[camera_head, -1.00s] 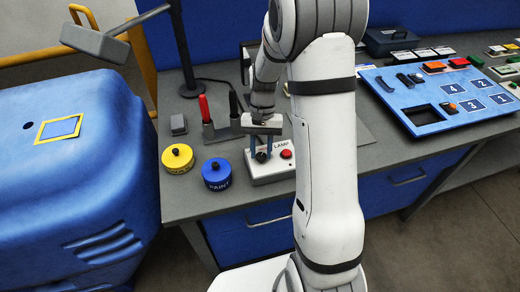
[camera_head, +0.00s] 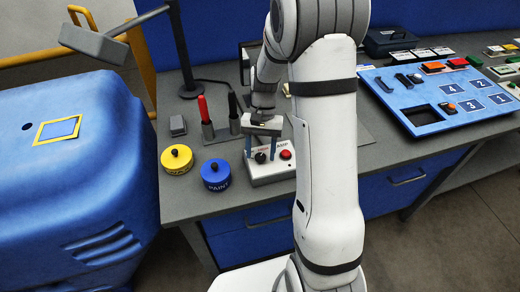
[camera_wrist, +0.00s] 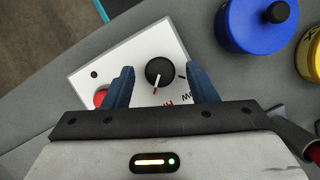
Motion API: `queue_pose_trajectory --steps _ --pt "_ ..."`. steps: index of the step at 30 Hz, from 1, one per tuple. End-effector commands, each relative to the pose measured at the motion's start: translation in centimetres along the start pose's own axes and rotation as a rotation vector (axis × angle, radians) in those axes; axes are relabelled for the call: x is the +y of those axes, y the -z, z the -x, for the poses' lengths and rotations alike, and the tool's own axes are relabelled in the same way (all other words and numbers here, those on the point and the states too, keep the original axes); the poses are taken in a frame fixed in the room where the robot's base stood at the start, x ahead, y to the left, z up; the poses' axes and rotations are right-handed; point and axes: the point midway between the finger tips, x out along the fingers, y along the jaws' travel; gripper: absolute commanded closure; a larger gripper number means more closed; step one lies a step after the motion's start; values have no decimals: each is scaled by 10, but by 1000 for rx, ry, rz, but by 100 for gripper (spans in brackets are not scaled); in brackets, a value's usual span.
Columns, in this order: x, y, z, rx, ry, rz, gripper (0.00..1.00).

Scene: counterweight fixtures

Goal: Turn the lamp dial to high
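The lamp box (camera_head: 258,175) is a white box on the grey bench, with a black dial (camera_head: 260,157) and a red button (camera_head: 285,155). In the wrist view the dial (camera_wrist: 160,72) has a pale pointer line directed toward my gripper, near red lettering that seems to read HIGH. The lettering is partly cut off from view. My gripper (camera_head: 262,146) is open above the box. In the wrist view its two blue fingers (camera_wrist: 162,84) stand on either side of the dial, with gaps between. The lamp head (camera_head: 95,42) hangs at upper left and shows no clear light.
A yellow tin (camera_head: 177,160) and a blue paint tin (camera_head: 216,175) stand left of the box. A holder with red and black pens (camera_head: 215,130) is behind them. A blue panel (camera_head: 440,95) lies at right. A blue machine cover (camera_head: 70,180) fills the left.

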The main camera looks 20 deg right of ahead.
Motion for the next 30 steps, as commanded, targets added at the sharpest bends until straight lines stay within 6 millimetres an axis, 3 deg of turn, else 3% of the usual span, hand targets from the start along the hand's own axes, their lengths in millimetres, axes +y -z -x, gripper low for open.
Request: queue_pose_trajectory --steps 8,21,30 --pt "0 1 4 2 1 1 48" --pt "0 1 68 3 1 0 48" --pt "0 0 78 0 0 0 48"
